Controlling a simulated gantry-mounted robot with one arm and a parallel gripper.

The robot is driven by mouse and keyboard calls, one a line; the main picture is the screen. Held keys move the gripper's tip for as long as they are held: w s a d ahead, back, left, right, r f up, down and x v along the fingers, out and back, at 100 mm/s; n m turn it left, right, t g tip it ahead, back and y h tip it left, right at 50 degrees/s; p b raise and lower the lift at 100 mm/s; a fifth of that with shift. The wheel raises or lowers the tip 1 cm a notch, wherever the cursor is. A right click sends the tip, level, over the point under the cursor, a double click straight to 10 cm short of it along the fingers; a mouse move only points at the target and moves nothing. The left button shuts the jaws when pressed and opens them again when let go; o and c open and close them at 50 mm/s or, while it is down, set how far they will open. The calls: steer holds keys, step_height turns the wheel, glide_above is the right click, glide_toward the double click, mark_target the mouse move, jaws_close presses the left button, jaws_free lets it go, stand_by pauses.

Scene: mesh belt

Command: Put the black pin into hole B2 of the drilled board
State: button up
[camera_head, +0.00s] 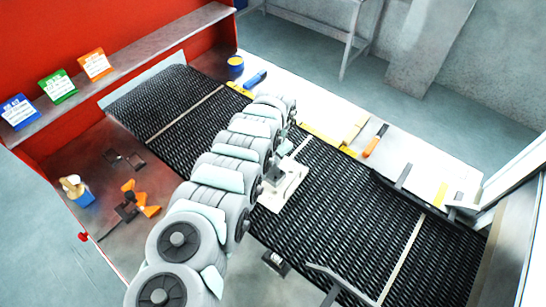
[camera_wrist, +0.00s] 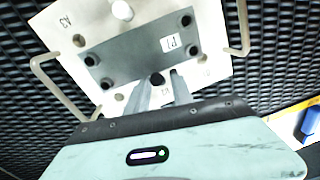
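The drilled board (camera_head: 290,192) is a pale plate lying on the mesh belt, partly hidden by my arm in the head view. A pale round knob (camera_wrist: 122,10) shows at the top edge. My gripper (camera_wrist: 160,80) is over the plate's lower edge with its fingers apart. A dark round thing (camera_wrist: 157,78) shows at the fingertips. I cannot tell whether it is the black pin or a hole, or whether the fingers touch it. B2 is not readable.
The black mesh belt (camera_head: 350,210) runs under the board, with free room to the right. A blue-handled tool (camera_head: 255,78) and an orange-handled tool (camera_head: 375,141) lie on the pale ledge behind. Orange clamps (camera_head: 147,210) and a blue cup (camera_head: 82,198) are at left.

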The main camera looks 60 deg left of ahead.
steer(key=shift+o, duration=0.5)
steer(key=shift+b, duration=0.45)
step_height(320, 180, up, 3)
steer(key=shift+f, duration=0.1)
steer(key=shift+d+r, duration=0.25)
steer(key=shift+r, duration=0.4)
step_height(320, 180, up, 7)
steer(key=shift+w+d+f, duration=0.15)
steer(key=shift+d, duration=0.2)
